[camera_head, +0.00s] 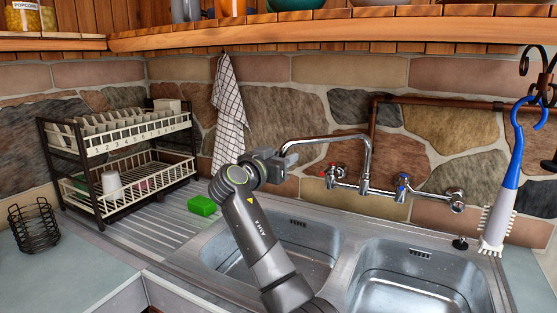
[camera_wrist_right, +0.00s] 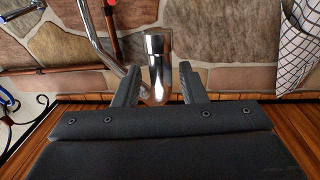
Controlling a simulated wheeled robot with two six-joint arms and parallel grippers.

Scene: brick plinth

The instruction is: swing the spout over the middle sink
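The chrome spout (camera_head: 325,139) of the wall tap reaches left from its riser, and its tip is over the back of the left basin (camera_head: 313,262). A second basin (camera_head: 420,291) lies to the right; I cannot tell which one counts as the middle sink. My right gripper (camera_head: 289,157) is at the spout's tip. In the right wrist view, the spout's end (camera_wrist_right: 157,62) shows between the two open fingers of this gripper (camera_wrist_right: 159,72), with a gap on the right side. Contact on the left side is unclear. My left gripper is not in view.
The tap body has red (camera_head: 328,170) and blue (camera_head: 402,184) handles. A green sponge (camera_head: 202,206) lies on the drainer near a dish rack (camera_head: 125,180). A checked towel (camera_head: 229,110) hangs behind. A blue-and-white brush (camera_head: 508,180) hangs at right. A wooden shelf (camera_head: 330,30) runs above.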

